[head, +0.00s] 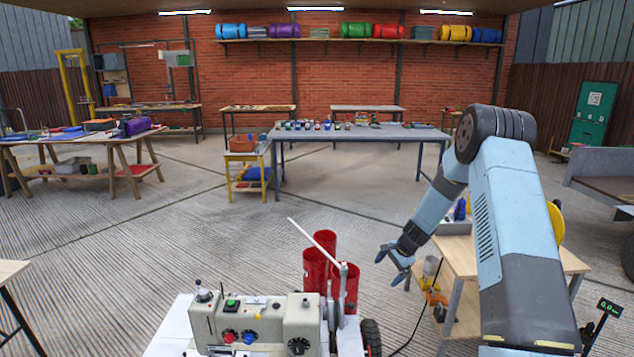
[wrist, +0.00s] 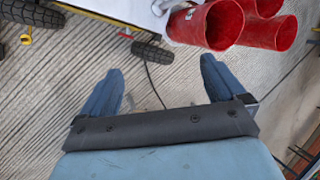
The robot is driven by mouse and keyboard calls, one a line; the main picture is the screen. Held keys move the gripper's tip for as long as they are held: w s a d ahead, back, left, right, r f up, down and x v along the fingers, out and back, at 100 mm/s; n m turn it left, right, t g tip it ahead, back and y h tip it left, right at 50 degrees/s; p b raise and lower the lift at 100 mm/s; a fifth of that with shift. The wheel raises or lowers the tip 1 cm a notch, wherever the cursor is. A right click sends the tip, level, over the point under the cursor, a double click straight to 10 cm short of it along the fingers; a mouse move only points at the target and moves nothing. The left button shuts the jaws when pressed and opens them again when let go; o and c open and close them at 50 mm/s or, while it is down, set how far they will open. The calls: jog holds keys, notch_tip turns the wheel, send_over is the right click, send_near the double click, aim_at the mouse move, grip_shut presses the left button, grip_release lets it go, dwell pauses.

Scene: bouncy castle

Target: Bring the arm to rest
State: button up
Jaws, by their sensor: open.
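My gripper (head: 388,266) is open and empty at the end of my blue and grey arm (head: 497,210). In the head view it hangs in the air left of a small wooden table, with the arm bent over from the right. In the wrist view its two blue fingers (wrist: 160,85) stand wide apart with only the ribbed concrete floor and a dark cable behind them. No object touches the fingers.
Red tubes (head: 343,285) stand left of my gripper, behind a grey machine (head: 258,325) with knobs. A wooden table (head: 465,262) is close on the right. A long grey workbench (head: 352,134) with small items stands farther back. Open concrete floor lies between.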

jog(key=s+a+r+n+h, duration=0.1)
jog(key=s+r+n, duration=0.1)
jog(key=s+r, duration=0.6)
jog(key=s+a+r+n+t, duration=0.15)
jog(key=s+r, duration=0.25)
jog(key=r, duration=0.9)
jog(key=s+a+r+n+g+h, duration=0.1)
jog(key=s+r+n, duration=0.2)
jog(key=s+r, duration=0.5)
jog(key=s+r+n, duration=0.1)
jog(key=s+r, duration=0.3)
jog(key=s, duration=0.5)
jog(key=s+d+r+n+t+h, duration=0.1)
jog(key=s+r, duration=0.3)
jog(key=s, duration=0.4)
jog(key=s+r+n+t+h, duration=0.1)
jog(key=s+r+n, duration=0.2)
jog(key=s, duration=0.6)
jog(key=shift+s+d+r, duration=0.3)
jog(key=shift+d+r, duration=0.05)
jog(key=shift+r, duration=0.15)
jog(key=shift+s+d+f, duration=0.1)
jog(key=shift+s, duration=0.5)
